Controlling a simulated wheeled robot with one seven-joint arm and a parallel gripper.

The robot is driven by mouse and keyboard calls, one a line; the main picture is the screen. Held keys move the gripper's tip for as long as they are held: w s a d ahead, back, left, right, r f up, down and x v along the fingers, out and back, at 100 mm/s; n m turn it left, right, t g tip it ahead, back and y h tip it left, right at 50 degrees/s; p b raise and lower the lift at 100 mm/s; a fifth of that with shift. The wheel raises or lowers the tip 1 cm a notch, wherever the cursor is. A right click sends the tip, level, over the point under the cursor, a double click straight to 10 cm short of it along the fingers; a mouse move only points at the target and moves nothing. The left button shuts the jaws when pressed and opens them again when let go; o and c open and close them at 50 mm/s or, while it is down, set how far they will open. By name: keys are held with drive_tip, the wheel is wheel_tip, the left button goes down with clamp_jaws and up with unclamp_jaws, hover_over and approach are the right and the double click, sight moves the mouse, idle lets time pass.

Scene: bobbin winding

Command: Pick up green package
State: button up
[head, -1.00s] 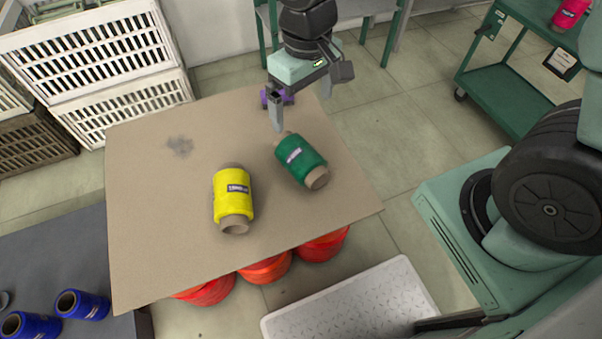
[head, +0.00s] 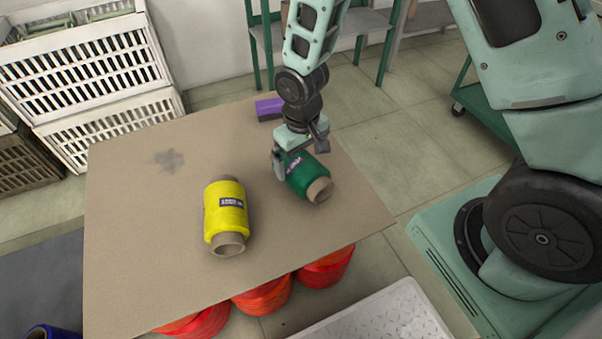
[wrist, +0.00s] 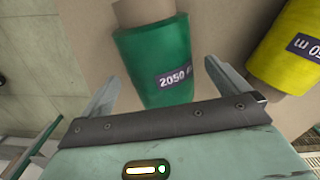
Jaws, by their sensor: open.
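The green package, a green bobbin (head: 308,178) with a brown core, lies on its side on the brown board in the head view. It also shows in the wrist view (wrist: 158,62), with a dark label marked 2050. My gripper (head: 292,168) is over the bobbin's far end, pointing down. In the wrist view my open gripper (wrist: 160,85) has one finger on each side of the bobbin's near end, with gaps visible between fingers and bobbin. The head view partly hides the bobbin's far end behind my gripper.
A yellow bobbin (head: 226,214) lies left of the green one on the board (head: 130,240). A purple block (head: 269,109) is behind my gripper. Orange-red bobbins (head: 263,298) sit below the board's front edge. White crates (head: 90,60) stand at the left. The board's left part is clear.

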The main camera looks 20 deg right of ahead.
drive_tip(key=shift+w+f+b, duration=0.15)
drive_tip(key=shift+f+b, duration=0.3)
drive_tip(key=shift+f, duration=1.1)
drive_tip(key=shift+w+f+b, duration=0.1)
drive_tip(key=shift+f+b, duration=0.3)
drive_tip(key=shift+f, duration=1.15)
drive_tip(key=shift+c, duration=0.3)
drive_tip(key=c, duration=1)
